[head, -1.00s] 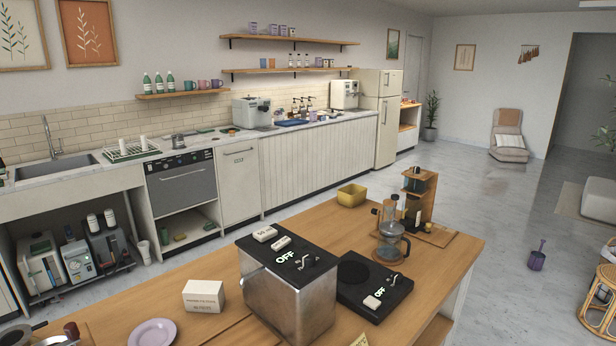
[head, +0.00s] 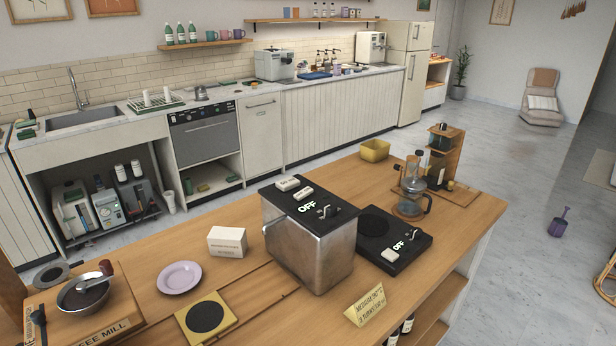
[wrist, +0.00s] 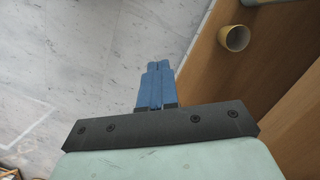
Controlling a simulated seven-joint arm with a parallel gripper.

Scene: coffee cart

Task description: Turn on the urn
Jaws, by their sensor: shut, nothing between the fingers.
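A steel box with a black top (head: 308,240), which looks like the urn, stands upright on the wooden counter in the head view. Its top has a glowing OFF label (head: 306,206), two white blocks and a small lever (head: 325,211). A low black hot plate (head: 385,239) beside it on the right also shows a glowing OFF and a white block. My gripper (wrist: 158,66) shows only in the wrist view, with its blue fingers shut together and empty. It is over pale marbled floor, beside wooden boards. The urn is not in the wrist view.
On the counter are a glass press (head: 412,196), a white box (head: 227,241), a lilac plate (head: 180,277), a yellow pad (head: 207,316), a metal bowl (head: 83,294) and a sign (head: 366,306). A yellow container (wrist: 235,38) shows in the wrist view.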

